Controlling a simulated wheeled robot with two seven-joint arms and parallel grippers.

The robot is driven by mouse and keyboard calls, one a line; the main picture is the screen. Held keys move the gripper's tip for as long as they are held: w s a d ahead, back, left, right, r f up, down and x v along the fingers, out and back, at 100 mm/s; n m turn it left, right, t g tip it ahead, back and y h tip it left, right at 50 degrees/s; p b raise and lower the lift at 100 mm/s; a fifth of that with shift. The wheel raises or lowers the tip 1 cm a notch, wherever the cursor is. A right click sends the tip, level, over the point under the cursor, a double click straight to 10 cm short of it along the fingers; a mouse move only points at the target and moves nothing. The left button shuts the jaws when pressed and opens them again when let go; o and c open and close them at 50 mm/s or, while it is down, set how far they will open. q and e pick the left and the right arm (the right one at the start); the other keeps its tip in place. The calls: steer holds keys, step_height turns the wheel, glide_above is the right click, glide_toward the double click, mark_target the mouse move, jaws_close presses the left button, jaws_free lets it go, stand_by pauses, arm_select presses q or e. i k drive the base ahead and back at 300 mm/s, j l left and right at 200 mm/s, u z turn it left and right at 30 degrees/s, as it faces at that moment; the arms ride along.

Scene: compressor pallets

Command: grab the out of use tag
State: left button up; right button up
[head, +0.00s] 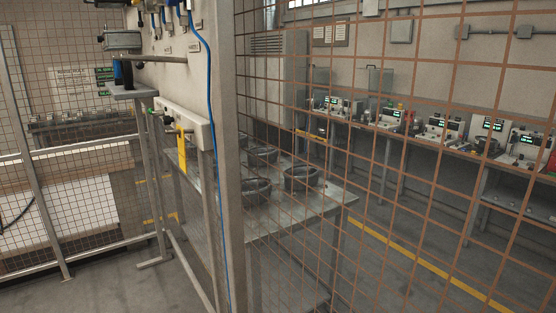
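A yellow tag (181,150) hangs upright from the front of a pale control box (186,125) on a grey stand, left of the centre in the head view. It looks like the out of use tag, but its print is too small to read. The box also carries a green button and a few dark and red parts. Neither of my grippers shows in the head view.
A grey post (222,160) with a blue cable stands just right of the tag. Wire mesh fencing (430,140) fills the right side. Behind it, a metal table (305,205) holds several dark bowls. Grey floor (110,290) lies open at lower left.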

mark_target(181, 141)
steer(key=j+z, duration=0.2)
steer(key=z, duration=0.2)
steer(key=i+j+z, duration=0.1)
steer(key=j+z, duration=0.25)
steer(key=k+j+z, duration=0.1)
steer(key=j+z, duration=0.35)
steer(key=j, duration=1.5)
steer(key=k+j, duration=0.1)
steer(key=j, duration=0.5)
steer(key=j+z, duration=0.1)
steer(key=j, duration=0.55)
steer(key=k+j, duration=0.15)
steer(key=j, duration=0.45)
